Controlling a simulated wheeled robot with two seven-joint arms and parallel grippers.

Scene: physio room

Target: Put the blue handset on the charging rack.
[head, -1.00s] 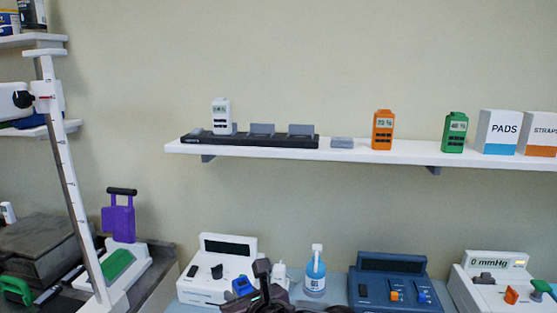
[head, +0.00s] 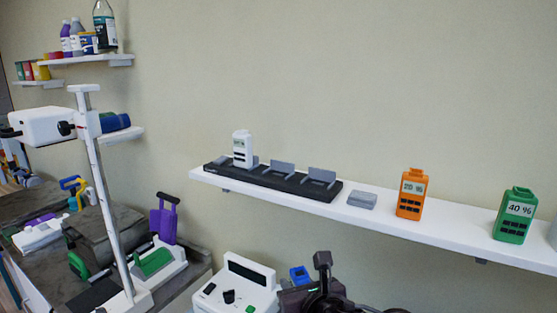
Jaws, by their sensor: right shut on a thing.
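The blue handset (head: 299,275) shows low in the head view, just right of the white console. My right gripper (head: 312,284) is shut on it; the dark fingers and wrist hide part of it. The charging rack (head: 292,184) is a long black base with grey upright plates, on the left part of the white wall shelf. A white handset (head: 242,148) stands upright at its left end, and the places to the right of it look empty. The blue handset is below the shelf, apart from the rack. My left gripper is not in view.
On the white shelf (head: 450,236), right of the rack, are a grey block (head: 362,200), an orange handset (head: 411,194) and a green handset (head: 515,215). A white console (head: 240,290) is below. A white-posted scale (head: 103,200) and a purple-handled device (head: 163,220) stand left.

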